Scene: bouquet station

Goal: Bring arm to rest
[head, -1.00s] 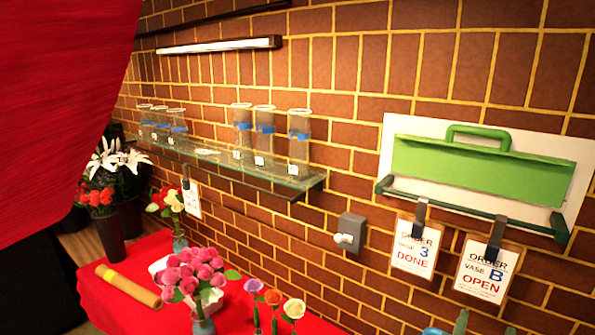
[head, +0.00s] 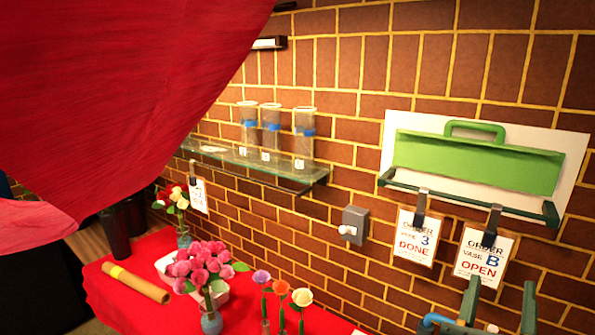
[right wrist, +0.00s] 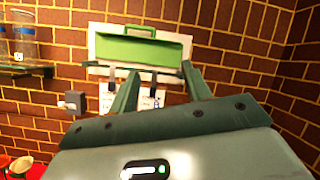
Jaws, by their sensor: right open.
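My right gripper (head: 498,305) shows at the bottom right of the head view, its two green fingers apart and pointing up, with nothing between them. In the right wrist view its open fingers (right wrist: 160,92) point towards the brick wall, below the green tray (right wrist: 140,50) on its white board. The wall looks to be beyond the fingertips; I see no contact. My left gripper is not in view.
A red cloth covers the head view's upper left. A red table (head: 110,290) holds pink flowers (head: 200,265) and a brown roll (head: 136,283). On the wall are a glass shelf (head: 290,172), a grey switch box (head: 354,226), and order cards reading DONE (head: 415,240) and OPEN (head: 483,258).

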